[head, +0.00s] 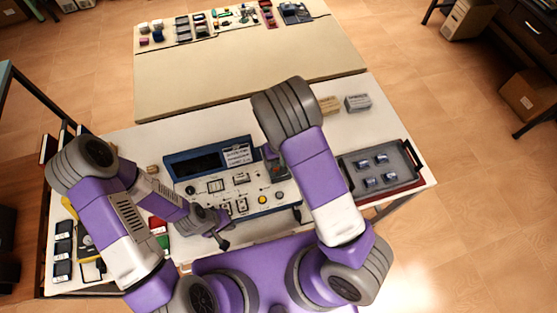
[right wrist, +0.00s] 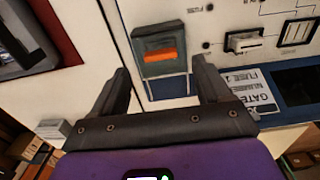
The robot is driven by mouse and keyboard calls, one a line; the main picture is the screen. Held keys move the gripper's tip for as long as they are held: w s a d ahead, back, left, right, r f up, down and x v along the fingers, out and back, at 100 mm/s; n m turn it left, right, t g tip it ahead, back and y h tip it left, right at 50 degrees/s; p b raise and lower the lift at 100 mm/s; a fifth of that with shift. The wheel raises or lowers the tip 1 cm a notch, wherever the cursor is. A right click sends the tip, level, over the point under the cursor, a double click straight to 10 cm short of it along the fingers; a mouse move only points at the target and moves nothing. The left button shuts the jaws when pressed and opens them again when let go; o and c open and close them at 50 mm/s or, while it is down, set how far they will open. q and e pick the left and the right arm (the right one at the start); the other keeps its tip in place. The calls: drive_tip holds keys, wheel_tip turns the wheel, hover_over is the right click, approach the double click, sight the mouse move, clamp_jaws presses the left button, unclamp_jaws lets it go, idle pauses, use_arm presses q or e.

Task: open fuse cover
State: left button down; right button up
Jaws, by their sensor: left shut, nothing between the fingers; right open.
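The fuse cover looks like a grey-green block with an orange bar (right wrist: 163,40), on the light panel in the right wrist view. A blue-edged strip lies just below it in that view. I cannot tell whether the cover is shut or raised. My right gripper (right wrist: 159,70) is open, its fingers on either side of the cover's near end, with gaps and no visible contact. In the head view my right arm hides that gripper. The control panel (head: 207,199) stands on the table. My left gripper (head: 222,240) is shut and empty near the panel's lower front edge.
A tray (head: 348,170) with several small parts sits right of the panel. Two small boxes (head: 357,103) lie behind it. A long beige board (head: 240,75) and a row of hardware lie at the back. Dark blocks (head: 62,250) lie at the left.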

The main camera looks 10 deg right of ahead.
drive_tip(key=f, duration=0.4)
drive_tip(key=shift+w+f, duration=0.15)
drive_tip(key=shift+w, duration=0.1)
use_arm(q)
drive_tip(key=shift+w+f, duration=0.15)
use_arm(e)
drive_tip(key=shift+s+f, duration=0.15)
drive_tip(key=shift+f, duration=0.25)
use_arm(q)
drive_tip(key=shift+w, duration=0.1)
use_arm(e)
drive_tip(key=shift+c, duration=0.2)
